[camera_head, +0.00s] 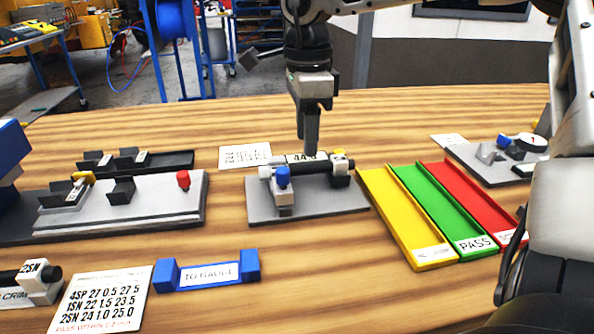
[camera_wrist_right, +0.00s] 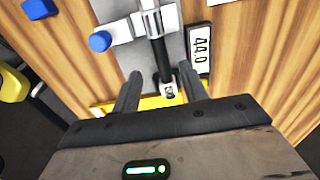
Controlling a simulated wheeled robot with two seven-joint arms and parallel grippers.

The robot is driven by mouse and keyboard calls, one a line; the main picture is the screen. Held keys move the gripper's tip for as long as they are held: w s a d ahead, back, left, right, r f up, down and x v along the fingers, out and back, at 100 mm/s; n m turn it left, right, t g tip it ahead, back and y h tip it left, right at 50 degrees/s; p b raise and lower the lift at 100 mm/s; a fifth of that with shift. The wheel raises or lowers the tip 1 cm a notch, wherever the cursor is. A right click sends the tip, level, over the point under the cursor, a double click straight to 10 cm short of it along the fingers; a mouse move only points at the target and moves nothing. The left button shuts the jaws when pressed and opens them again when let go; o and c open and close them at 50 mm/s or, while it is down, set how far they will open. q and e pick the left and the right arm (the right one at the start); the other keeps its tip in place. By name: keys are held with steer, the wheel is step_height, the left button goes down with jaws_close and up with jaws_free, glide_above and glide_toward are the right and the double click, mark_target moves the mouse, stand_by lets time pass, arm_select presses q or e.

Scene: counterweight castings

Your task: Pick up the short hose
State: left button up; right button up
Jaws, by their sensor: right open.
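A short black hose (camera_head: 308,168) lies in the grey measuring fixture (camera_head: 340,203) in the middle of the table, with light fittings at its ends. It also shows in the right wrist view (camera_wrist_right: 159,62), running toward my gripper, with a white labelled end. My right gripper (camera_head: 311,148) is over the hose, pointing down. In the right wrist view its two fingers (camera_wrist_right: 161,92) are apart, one on each side of the hose's near end. I cannot tell whether they touch it. My left gripper is not in view.
Yellow (camera_head: 413,235), green (camera_head: 435,200) and red (camera_head: 462,190) trays lie right of the fixture. A grey plate with a red knob (camera_head: 183,180) is at left. A blue ID gauge (camera_head: 205,273) is in front. A dial gauge (camera_head: 530,143) stands far right.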

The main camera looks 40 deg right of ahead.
mark_target(309, 164)
steer(key=shift+d+f, duration=0.15)
steer(key=shift+f, duration=1.35)
steer(key=shift+d+f, duration=0.15)
steer(key=shift+f, duration=1.3)
jaws_close()
